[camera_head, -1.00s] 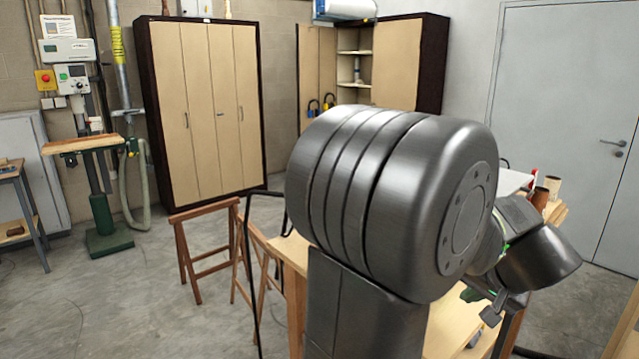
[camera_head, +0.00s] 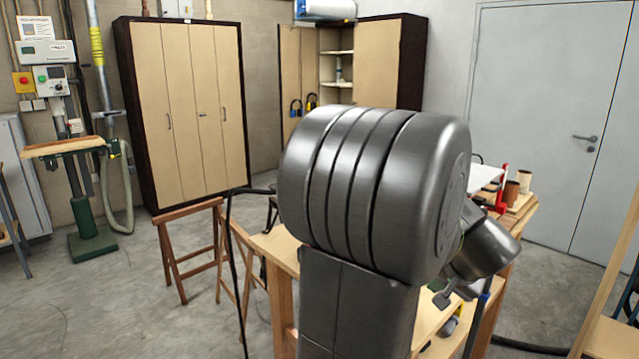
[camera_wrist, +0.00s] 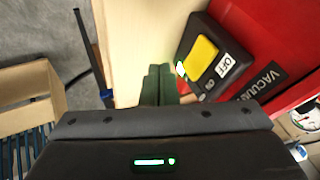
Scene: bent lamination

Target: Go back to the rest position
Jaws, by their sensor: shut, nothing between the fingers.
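My gripper (camera_wrist: 158,75) shows in the wrist view as two dark green fingers side by side, closed together with nothing visible between them. They are over or beside a pale wooden surface (camera_wrist: 133,30), left of a black switch box with a yellow button (camera_wrist: 202,53). I cannot tell the gap between fingers and surface. In the head view, my large grey arm joint fills the middle and hides much of the workbench (camera_head: 278,250). The gripper itself is not clear there.
A red vacuum unit (camera_wrist: 255,30) is at right in the wrist view; a wooden box (camera_wrist: 35,80) holding blue items is at left. In the head view, wooden trestles (camera_head: 185,220) stand left of the bench, and a wooden frame (camera_head: 610,270) is at right.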

